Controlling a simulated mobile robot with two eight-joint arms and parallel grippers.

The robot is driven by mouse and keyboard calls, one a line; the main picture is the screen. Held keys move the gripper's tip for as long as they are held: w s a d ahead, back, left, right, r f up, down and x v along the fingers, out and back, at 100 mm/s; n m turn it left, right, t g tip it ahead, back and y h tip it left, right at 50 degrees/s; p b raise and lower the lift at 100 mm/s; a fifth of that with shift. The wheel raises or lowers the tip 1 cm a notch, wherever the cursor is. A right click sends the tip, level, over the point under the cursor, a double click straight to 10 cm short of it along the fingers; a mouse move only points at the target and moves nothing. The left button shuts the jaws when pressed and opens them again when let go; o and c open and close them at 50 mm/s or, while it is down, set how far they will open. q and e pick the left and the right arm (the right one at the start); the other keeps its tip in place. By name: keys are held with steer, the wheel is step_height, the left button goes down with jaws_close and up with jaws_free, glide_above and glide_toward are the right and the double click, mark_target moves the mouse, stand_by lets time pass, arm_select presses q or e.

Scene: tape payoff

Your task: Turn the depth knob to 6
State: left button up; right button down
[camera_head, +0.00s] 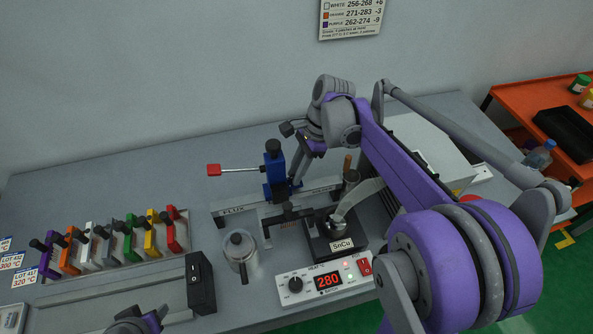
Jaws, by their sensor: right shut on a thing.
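A blue post (275,172) with a black top and a red-ended lever (214,170) stands on the grey fixture marked FLUX (232,201). My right gripper (295,182) reaches down from the upper right, close against the right side of the post. It is shut on a small part there, apparently the depth knob, mostly hidden by the fingers and wrist. The knob's scale and setting cannot be read. My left gripper (140,320) is partly in view at the bottom edge, away from the fixture; its fingers cannot be made out.
In front are a SnCu solder pot (338,246), a control box reading 280 (321,283) and a lidded metal can (240,255). Several coloured clamps (125,240) stand at left. An orange shelf (515,100) is at right. The back left of the bench is clear.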

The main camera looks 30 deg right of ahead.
arm_select(q)
steer(key=shift+s+f+b, duration=0.2)
steer(key=shift+f+b, duration=0.1)
steer(key=shift+f, duration=0.2)
arm_select(e)
steer(key=shift+w+n+g, duration=0.15)
steer(key=shift+n+g, duration=0.75)
steer(key=shift+n, duration=1.5)
steer(key=c, duration=0.8)
jaws_free()
steer(key=shift+o, duration=0.2)
